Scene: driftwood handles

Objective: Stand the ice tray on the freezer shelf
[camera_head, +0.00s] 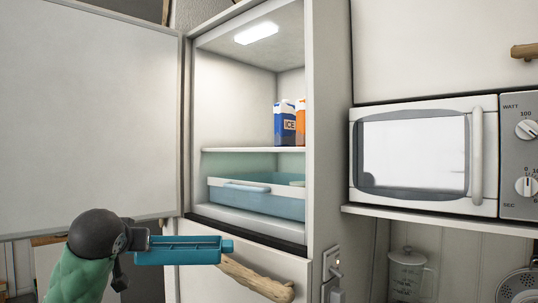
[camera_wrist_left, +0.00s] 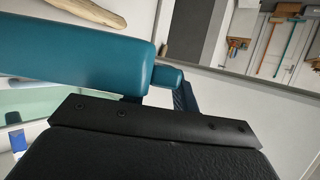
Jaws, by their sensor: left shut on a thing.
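In the left wrist view, the tray (camera_wrist_left: 85,55) lies across the upper left beside the black gripper finger (camera_wrist_left: 150,122). The white freezer shelf (camera_head: 240,150) is above and behind the tray, inside the lit, open freezer (camera_head: 248,95). The tray is outside and apart from the shelf. My right gripper is in neither view.
A blue ICE carton (camera_head: 284,125) and an orange carton (camera_head: 300,122) stand at the shelf's right; its left is clear. A translucent blue drawer (camera_head: 255,200) sits below. The open door (camera_head: 90,110) borders the left. A driftwood handle (camera_head: 256,279) projects below. A microwave (camera_head: 425,155) is right.

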